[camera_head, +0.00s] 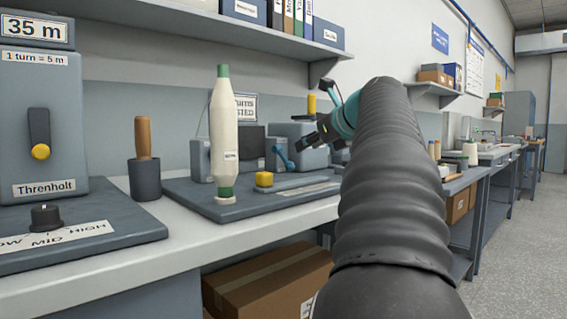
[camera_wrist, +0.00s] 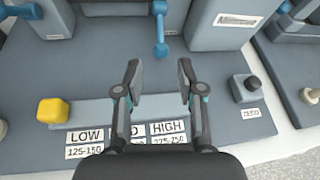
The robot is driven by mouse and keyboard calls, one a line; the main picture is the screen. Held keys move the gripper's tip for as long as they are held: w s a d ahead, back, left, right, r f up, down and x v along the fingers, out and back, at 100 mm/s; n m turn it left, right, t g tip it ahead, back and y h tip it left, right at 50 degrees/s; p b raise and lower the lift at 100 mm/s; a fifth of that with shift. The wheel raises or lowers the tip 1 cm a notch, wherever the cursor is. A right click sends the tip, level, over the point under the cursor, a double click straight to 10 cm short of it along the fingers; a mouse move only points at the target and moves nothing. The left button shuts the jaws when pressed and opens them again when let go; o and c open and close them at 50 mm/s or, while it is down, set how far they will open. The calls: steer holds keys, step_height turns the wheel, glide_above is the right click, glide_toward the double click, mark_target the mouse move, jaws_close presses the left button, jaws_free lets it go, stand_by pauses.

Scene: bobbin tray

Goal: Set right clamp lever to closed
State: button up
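In the wrist view a blue lever (camera_wrist: 161,32) hangs down with its knob low, beside a large grey block. Another blue lever end (camera_wrist: 24,11) shows at the top left, cut by the frame edge. A bit of blue (camera_wrist: 285,7) shows at the top right. I cannot tell for sure which is the right clamp lever. In the head view one blue lever (camera_head: 284,155) stands tilted on the grey fixture. My gripper (camera_wrist: 158,70) is open and empty. Its fingertips point towards the hanging lever, apart from it. In the head view my gripper (camera_head: 308,137) is above the fixture's right part.
A yellow knob (camera_wrist: 53,110) sits on a slide bar beside LOW and HIGH labels (camera_wrist: 168,127). In the head view a white bobbin (camera_head: 223,140) stands upright at the front left of the tray (camera_head: 180,190).

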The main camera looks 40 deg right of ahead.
mark_target(285, 158)
steer(key=b+x, duration=0.1)
steer(key=x, duration=1.1)
jaws_close()
